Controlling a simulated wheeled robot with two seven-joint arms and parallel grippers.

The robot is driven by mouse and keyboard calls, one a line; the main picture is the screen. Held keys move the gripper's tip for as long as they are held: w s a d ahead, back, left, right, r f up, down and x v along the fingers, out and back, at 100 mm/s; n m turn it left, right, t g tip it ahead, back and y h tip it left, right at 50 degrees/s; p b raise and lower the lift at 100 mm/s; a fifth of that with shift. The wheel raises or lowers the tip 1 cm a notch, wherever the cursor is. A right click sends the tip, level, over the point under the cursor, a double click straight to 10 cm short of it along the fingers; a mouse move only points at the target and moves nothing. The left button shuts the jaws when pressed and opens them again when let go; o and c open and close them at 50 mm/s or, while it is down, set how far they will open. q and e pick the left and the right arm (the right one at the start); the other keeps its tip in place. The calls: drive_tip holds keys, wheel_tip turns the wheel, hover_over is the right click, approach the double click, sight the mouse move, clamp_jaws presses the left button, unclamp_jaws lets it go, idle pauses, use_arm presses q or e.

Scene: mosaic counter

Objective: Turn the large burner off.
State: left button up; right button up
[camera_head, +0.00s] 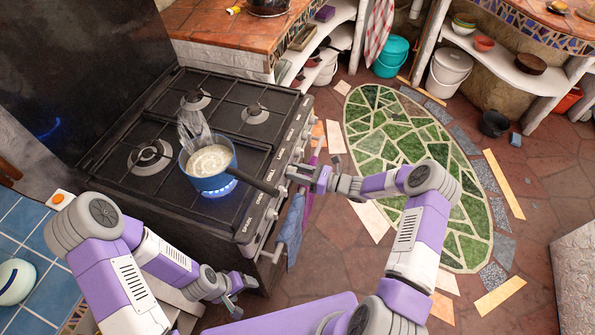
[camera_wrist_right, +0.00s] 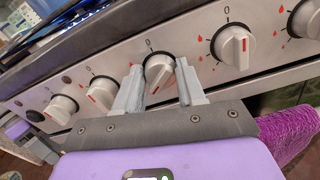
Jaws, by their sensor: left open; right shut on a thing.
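The black stove (camera_head: 130,190) has a lit burner with a blue flame (camera_head: 215,190) under a blue saucepan (camera_head: 208,165) of pale liquid. My right gripper (camera_head: 300,174) is at the stove's front control panel. In the right wrist view, it (camera_wrist_right: 160,88) is shut on a white-capped knob (camera_wrist_right: 158,70), with a finger on each side. The knob's exact angle is hard to read there. My left gripper (camera_head: 232,292) is open and empty, low in front of the stove's near corner. Small panel labels do not clearly show which knob is the large burner's.
Other knobs (camera_wrist_right: 236,47) flank the held one closely. The saucepan handle (camera_head: 252,181) reaches out over the stove's front edge. A blue towel (camera_head: 290,230) and a purple towel (camera_wrist_right: 285,135) hang below the panel. Open floor lies to the right.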

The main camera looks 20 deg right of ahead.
drive_tip(key=m+p, duration=0.1)
drive_tip(key=m, duration=1.6)
drive_tip(key=m+p, duration=0.1)
drive_tip(key=m, duration=0.7)
drive_tip(key=shift+d+f+m+p, duration=0.1)
drive_tip(key=shift+f+m+p, duration=0.2)
drive_tip(key=shift+f, duration=0.05)
drive_tip(key=o, duration=1)
drive_tip(key=shift+o, duration=0.2)
drive_tip(key=p+v, duration=0.1)
drive_tip(key=v, duration=0.6)
drive_tip(key=shift+s+d, duration=0.15)
drive_tip(key=shift+d, duration=0.05)
